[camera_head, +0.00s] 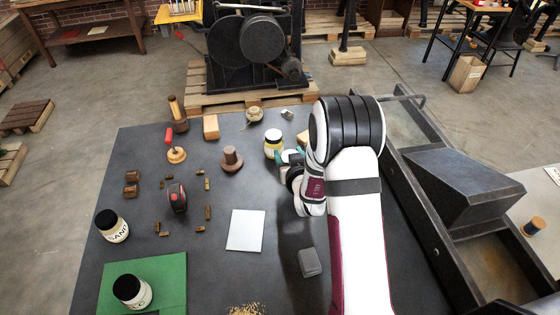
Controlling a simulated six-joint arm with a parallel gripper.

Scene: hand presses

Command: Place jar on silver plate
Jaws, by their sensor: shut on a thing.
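I cannot tell whether the jar touches the table. The silver plate (246,230) is a flat, pale rectangle near the middle of the table, bare on top.
A brown knob-like piece (232,159), a red-handled stamp (174,147) and a dark red and black tool (177,197) ringed by small brown blocks stand left of the gripper. A grey block (310,262) lies right of the plate. Yellow grains (246,309) lie at the front.

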